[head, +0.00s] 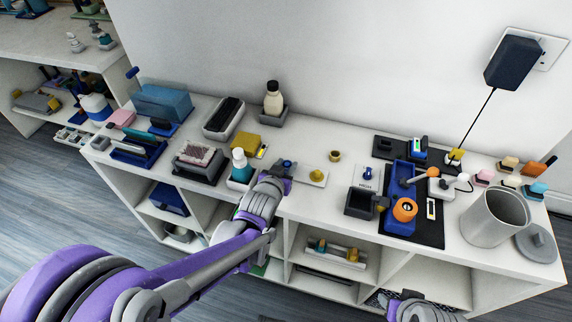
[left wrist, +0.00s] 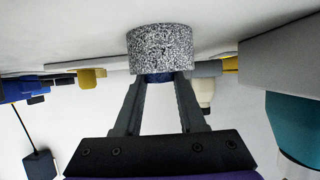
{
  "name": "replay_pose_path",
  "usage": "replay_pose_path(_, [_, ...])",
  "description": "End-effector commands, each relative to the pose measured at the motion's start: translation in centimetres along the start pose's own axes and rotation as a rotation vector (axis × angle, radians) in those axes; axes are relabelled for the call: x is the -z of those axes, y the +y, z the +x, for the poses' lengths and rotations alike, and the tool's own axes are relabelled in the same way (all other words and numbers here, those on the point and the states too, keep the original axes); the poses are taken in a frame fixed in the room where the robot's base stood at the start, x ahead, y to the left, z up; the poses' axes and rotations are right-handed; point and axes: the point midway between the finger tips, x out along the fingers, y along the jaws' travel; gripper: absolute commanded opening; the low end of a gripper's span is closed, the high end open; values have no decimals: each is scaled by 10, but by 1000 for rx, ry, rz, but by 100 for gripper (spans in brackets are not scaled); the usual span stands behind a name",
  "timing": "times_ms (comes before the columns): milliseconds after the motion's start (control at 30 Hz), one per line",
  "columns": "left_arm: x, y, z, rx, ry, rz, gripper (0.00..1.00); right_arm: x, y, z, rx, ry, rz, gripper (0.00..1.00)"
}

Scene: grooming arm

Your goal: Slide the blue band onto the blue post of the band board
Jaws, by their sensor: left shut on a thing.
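My left gripper (head: 284,176) reaches over the counter to the left end of the small white band board (head: 305,178). Its fingers (left wrist: 160,84) are shut on the blue band (left wrist: 158,78), of which only a blue sliver shows between the fingertips. A speckled grey cylinder (left wrist: 163,48) covers the fingertips in the left wrist view; whether it is separate from the held band is unclear. A blue knob-like piece (head: 287,163), perhaps the blue post, shows just past the fingertips. A yellow piece (head: 316,175) is on the board.
A yellow ring (head: 335,155) lies behind the board. A white bottle with a teal base (head: 239,170) stands close left of my gripper, and a cream bottle (head: 273,100) stands behind. A black mat (head: 430,228) with blue tools is to the right, beside a grey bin (head: 495,218).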

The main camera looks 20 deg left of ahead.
Motion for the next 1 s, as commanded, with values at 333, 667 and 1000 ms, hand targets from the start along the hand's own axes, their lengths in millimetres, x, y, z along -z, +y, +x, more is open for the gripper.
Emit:
replay_pose_path(333, [-1,0,0,0,0,0,75,0,0,1,0,0,0,50])
replay_pose_path(667, [0,0,-11,0,0,0,75,1,0,-2,0,1,0,50])
replay_pose_path(1000, [1,0,-77,-1,0,0,75,8,0,-18,0,6,0,50])
